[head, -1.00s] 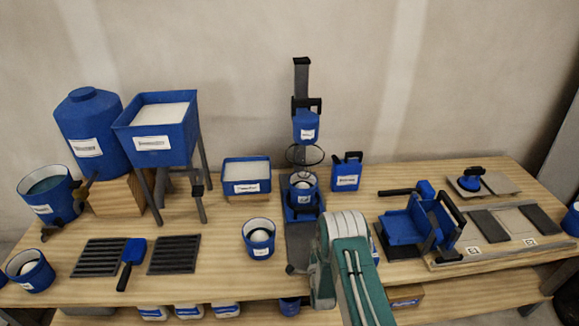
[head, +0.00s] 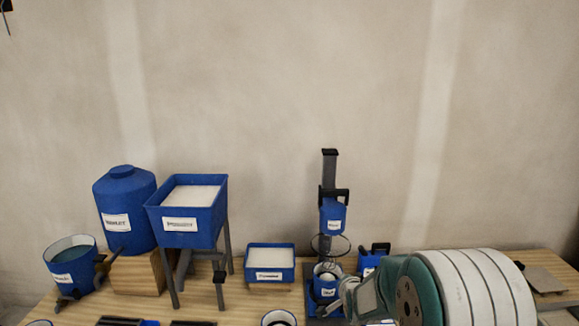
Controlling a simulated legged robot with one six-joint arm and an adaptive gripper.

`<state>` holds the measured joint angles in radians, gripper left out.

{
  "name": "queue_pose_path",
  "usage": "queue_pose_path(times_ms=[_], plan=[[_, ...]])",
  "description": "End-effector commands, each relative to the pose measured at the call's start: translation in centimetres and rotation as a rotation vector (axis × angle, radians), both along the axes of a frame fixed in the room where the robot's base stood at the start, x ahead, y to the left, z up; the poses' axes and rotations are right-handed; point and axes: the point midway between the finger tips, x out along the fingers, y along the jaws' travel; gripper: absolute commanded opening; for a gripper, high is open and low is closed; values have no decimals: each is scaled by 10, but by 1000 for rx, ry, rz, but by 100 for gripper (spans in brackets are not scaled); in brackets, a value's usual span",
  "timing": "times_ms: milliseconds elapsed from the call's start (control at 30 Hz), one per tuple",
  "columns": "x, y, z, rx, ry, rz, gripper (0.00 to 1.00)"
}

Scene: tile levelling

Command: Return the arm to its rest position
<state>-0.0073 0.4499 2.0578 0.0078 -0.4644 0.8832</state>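My arm fills the lower right of the head view. A large white-and-green rounded joint of it is close to the camera, and a smaller green and grey link reaches left from it, in front of the mixing stand (head: 329,180). I cannot make out my gripper's fingers in this view. Whether anything is held cannot be seen.
The wooden workbench (head: 235,305) runs along the bottom. On it stand a blue tank (head: 124,195), a blue hopper on legs (head: 187,235), a blue bucket (head: 72,279) and a white-filled blue tray (head: 270,275). A blue jug (head: 370,260) is partly hidden by my arm.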

Motion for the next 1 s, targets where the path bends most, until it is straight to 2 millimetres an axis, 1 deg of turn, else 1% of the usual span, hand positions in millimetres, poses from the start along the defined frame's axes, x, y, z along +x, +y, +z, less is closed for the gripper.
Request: queue_pose_path(times_ms=[33, 167, 200, 367, 467, 500, 567, 600, 667, 700, 767, 900, 1000], plan=[[-11, 0, 19, -33, 18, 17, 0], [-42, -1, 51, -121, 89, 69, 0], [-53, -1, 61, -148, 108, 87, 0], [-101, -1, 92, -251, 194, 162, 0], [-134, -2, 109, -313, 246, 214, 0], [-148, -2, 114, -337, 267, 236, 0], [-169, -2, 122, -372, 298, 269, 0], [-183, -2, 127, -395, 318, 292, 0], [-205, -2, 132, -429, 348, 327, 0], [-221, -3, 136, -451, 369, 352, 0], [-243, -3, 140, -483, 397, 389, 0], [-297, -3, 144, -554, 465, 481, 0], [-332, -3, 144, -596, 508, 543, 0]])
